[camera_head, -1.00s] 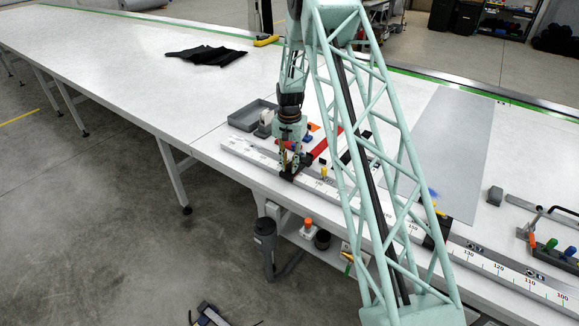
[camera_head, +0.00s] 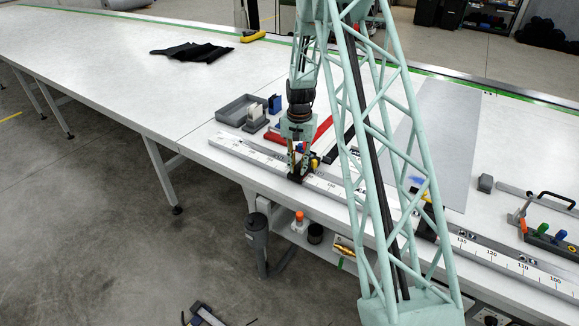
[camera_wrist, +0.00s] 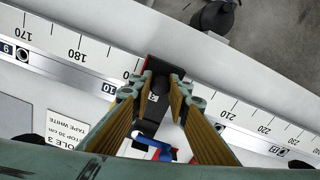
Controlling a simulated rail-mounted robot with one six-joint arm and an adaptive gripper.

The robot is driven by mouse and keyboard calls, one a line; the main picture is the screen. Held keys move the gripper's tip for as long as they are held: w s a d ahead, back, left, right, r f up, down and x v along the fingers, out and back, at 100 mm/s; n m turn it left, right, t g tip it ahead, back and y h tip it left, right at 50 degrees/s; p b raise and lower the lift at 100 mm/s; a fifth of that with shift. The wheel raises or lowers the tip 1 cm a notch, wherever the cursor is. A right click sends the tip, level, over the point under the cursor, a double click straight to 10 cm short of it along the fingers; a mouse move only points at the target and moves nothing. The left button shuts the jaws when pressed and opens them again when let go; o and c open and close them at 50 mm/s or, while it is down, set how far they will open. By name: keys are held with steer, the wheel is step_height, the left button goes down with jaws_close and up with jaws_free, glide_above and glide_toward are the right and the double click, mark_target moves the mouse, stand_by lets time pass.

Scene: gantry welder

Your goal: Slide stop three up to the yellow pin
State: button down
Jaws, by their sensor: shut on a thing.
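My gripper (camera_head: 299,165) is low over the scaled rail (camera_head: 235,148) along the table's front edge. It is shut on a black stop (camera_head: 294,178) that sits on the rail. The pin is not clear in the wrist view.
Another black stop (camera_head: 427,222) is farther right on the rail, partly behind my arm. A grey tray (camera_head: 240,108) and small blocks lie behind the rail. A printed card (camera_wrist: 75,135) lies beside it. A clamp and coloured-handled tools (camera_head: 545,232) are at right.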

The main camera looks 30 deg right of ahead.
steer(key=shift+s+d, duration=0.15)
steer(key=shift+s, duration=0.15)
steer(key=c, duration=2.5)
jaws_free()
steer(key=shift+o, duration=0.2)
step_height(320, 180, up, 12)
